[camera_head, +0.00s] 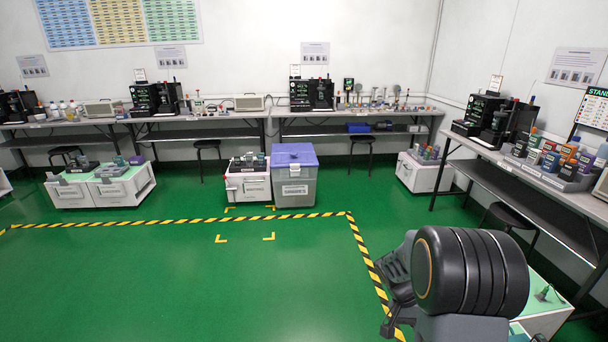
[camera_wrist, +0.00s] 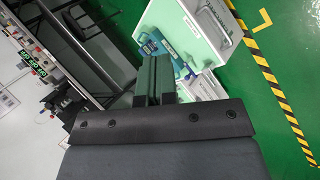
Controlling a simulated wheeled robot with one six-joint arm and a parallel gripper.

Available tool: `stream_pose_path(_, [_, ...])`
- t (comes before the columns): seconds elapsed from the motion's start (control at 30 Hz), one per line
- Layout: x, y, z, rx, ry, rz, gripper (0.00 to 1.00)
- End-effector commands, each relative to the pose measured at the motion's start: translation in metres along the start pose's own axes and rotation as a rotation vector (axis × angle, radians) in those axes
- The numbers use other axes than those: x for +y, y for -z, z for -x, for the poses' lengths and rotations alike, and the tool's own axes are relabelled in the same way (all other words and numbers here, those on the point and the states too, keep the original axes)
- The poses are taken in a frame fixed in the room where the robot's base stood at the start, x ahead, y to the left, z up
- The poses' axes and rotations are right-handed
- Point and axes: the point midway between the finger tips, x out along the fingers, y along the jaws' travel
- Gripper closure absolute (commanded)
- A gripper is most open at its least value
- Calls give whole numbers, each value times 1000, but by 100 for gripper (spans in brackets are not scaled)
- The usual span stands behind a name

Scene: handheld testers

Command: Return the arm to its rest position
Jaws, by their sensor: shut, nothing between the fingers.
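My gripper (camera_wrist: 155,72) shows in the wrist view with its two dark fingers together, shut and empty. It points over a white cabinet (camera_wrist: 215,32) that has a teal handheld device (camera_wrist: 165,52) on it. In the head view my arm's large dark rounded joint fills the lower right, close to the camera. My gripper's fingers cannot be made out there. The arm hides part of the floor and of a white cabinet with a green top (camera_head: 545,308) behind it.
A workbench (camera_head: 560,182) with testers runs along the right wall, with a dark stool (camera_head: 510,217) below. More benches (camera_head: 205,121) line the back wall. A grey bin with a purple lid (camera_head: 295,187) stands before them. Open green floor (camera_head: 190,280) lies front left, crossed by striped tape (camera_head: 180,222).

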Motion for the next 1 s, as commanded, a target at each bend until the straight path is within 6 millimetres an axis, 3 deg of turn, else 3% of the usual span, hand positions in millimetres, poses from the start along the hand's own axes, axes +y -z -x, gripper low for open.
stream_pose_path(0.03, [22, -15, 48, 39, 76, 46, 100])
stream_pose_path(0.1, [36, -34, 90, 88, 177, 124, 100])
stream_pose_path(0.3, [71, -92, 188, 271, 438, 349, 100])
stream_pose_path(0.4, [85, -118, 224, 369, 539, 445, 100])
stream_pose_path(0.5, [97, -138, 250, 457, 618, 523, 100])
stream_pose_path(0.7, [109, -162, 278, 574, 706, 618, 100])
stream_pose_path(1.0, [111, -169, 283, 610, 731, 647, 100])
